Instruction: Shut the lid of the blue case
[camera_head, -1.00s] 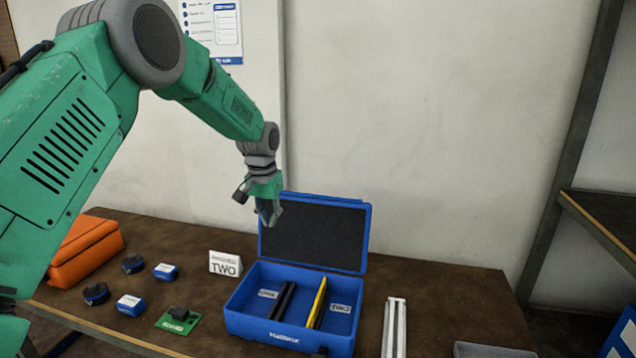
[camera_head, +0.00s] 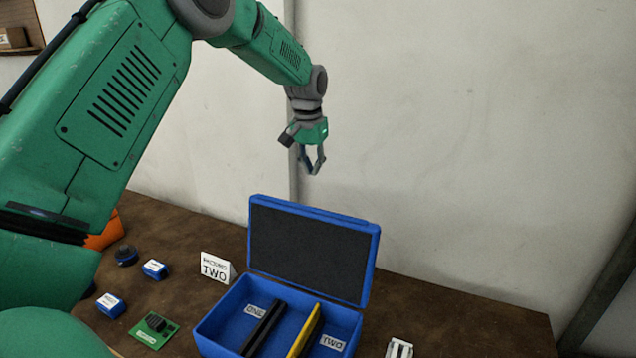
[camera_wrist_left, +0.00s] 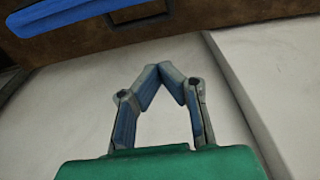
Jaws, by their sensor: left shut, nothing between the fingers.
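The blue case (camera_head: 215,327) stands open on the brown table in the head view. Its lid (camera_head: 310,250), with a dark inner lining, stands up at the case's back edge. A black bar (camera_head: 263,328) and a yellow bar (camera_head: 306,330) lie inside, near labels ONE and TWO. My left gripper (camera_head: 313,172) is shut and empty, above and behind the lid's upper edge, not touching it. In the left wrist view the gripper's fingertips (camera_wrist_left: 160,70) meet, and a blue edge of the case (camera_wrist_left: 75,14) shows at the top left. My right gripper is not in view.
A TWO sign (camera_head: 215,267) stands left of the case. Small blue-white blocks (camera_head: 155,269), a green circuit board (camera_head: 153,329) and an orange item (camera_head: 106,232) lie further left. A pale metal piece (camera_head: 399,348) lies right of the case. The wall is behind the table.

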